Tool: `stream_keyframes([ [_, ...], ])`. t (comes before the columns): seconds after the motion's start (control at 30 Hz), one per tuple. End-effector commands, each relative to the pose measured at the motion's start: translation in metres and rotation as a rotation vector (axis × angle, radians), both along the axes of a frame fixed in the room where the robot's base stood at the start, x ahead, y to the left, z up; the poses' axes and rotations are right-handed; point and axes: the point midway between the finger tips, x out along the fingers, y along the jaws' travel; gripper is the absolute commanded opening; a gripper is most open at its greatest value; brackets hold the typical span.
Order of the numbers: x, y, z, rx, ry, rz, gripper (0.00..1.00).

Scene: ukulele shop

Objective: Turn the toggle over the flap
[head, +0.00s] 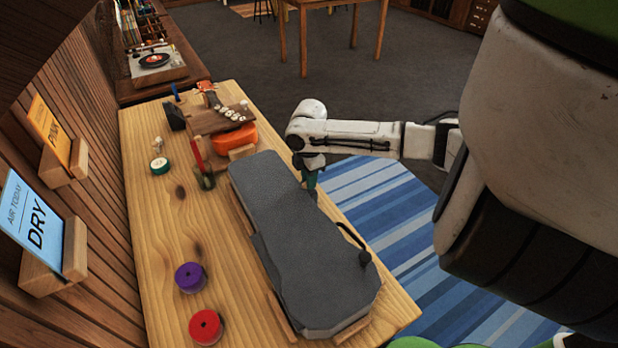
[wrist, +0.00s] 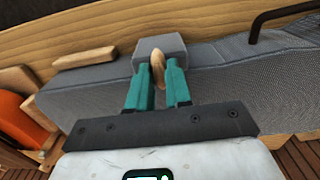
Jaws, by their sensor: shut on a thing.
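The grey ukulele case (head: 295,235) lies on the wooden bench. My gripper (head: 311,178) is at the case's right side, near its narrow end. In the wrist view my gripper (wrist: 160,72) has its teal fingers shut on the wooden toggle (wrist: 158,62). The toggle is a small tan oval, its long side running up the picture between the fingertips. A small grey flap (wrist: 146,46) shows behind and around the toggle, against the case side (wrist: 235,75). The toggle is hidden in the head view.
Wooden supports hold the case, one (wrist: 85,58) close left of the flap. A dark handle (head: 355,243) juts from the case's right side. Purple (head: 190,278) and red (head: 206,327) spools and an orange object (head: 234,139) stand on the bench (head: 165,225).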

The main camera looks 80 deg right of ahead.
Motion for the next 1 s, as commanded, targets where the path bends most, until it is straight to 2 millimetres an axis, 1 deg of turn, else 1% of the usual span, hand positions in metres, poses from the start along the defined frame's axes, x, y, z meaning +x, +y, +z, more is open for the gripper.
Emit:
stream_keyframes([
  [0.3,-0.001,0.000,0.000,0.000,0.001,0.002,0.00],
  [0.33,-0.001,0.000,0.000,0.000,0.001,0.002,0.21],
  [0.5,0.000,0.000,0.000,-0.001,0.001,0.001,0.37],
  [0.6,0.000,0.000,0.000,-0.001,0.001,0.001,0.45],
  [0.87,0.000,0.000,0.002,-0.001,-0.001,0.001,0.45],
  [0.97,0.000,-0.001,0.010,-0.001,0.000,0.001,0.45],
  [1.0,0.000,0.000,0.015,-0.001,-0.002,0.001,0.45],
])
